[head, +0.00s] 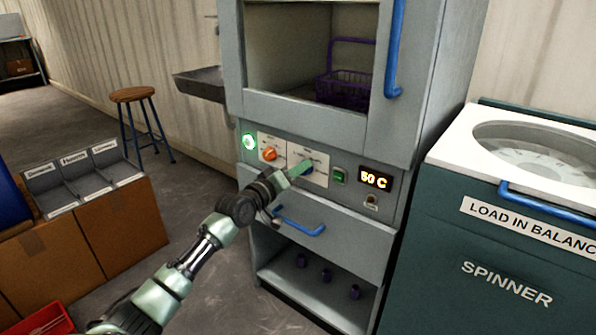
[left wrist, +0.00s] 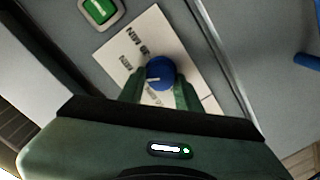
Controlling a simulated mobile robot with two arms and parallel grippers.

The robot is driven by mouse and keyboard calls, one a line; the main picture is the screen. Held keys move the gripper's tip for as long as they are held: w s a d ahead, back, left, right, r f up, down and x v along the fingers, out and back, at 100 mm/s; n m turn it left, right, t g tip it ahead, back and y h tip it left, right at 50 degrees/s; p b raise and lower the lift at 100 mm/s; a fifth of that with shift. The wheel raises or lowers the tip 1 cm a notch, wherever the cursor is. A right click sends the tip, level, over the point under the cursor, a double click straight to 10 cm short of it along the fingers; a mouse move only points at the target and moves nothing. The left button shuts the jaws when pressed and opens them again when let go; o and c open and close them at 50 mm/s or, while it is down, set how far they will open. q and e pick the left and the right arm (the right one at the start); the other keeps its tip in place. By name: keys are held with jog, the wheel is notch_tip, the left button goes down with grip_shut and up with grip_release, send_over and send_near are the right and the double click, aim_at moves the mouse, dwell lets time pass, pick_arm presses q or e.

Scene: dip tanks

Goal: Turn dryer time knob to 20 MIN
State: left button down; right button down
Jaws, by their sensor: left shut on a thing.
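The dryer (head: 233,120) stands in the middle of the head view, with its controls on a front panel. My left gripper (head: 300,170) reaches the right-hand white dial plate (head: 320,161) there and largely hides the knob. In the left wrist view, the blue time knob (left wrist: 160,70) sits between the two green fingers of my left gripper (left wrist: 158,88), which are shut on it. A white pointer line shows on the knob. The plate (left wrist: 133,40) around it carries "MIN" marks, but the numbers are too small or covered to read. My right gripper is not in view.
An orange knob (head: 269,154), a lit green lamp (head: 249,141), a green switch (head: 338,176) and a display (head: 375,180) reading 50 C are nearby. A blue drawer handle (head: 300,222) sits below. The spinner (head: 490,250) stands close on the right.

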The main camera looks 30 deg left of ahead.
pick_arm(q)
jog(key=shift+f, duration=0.2)
jog(key=c, duration=1)
grip_release()
jog(key=shift+c, duration=0.2)
jog(key=shift+o, duration=0.4)
jog(key=shift+r, duration=0.1)
jog(key=s+p, duration=0.1)
jog(key=s, duration=0.7)
jog(key=shift+a+p, duration=0.25)
jog(key=shift+p, duration=0.15)
jog(key=shift+w+r, duration=0.1)
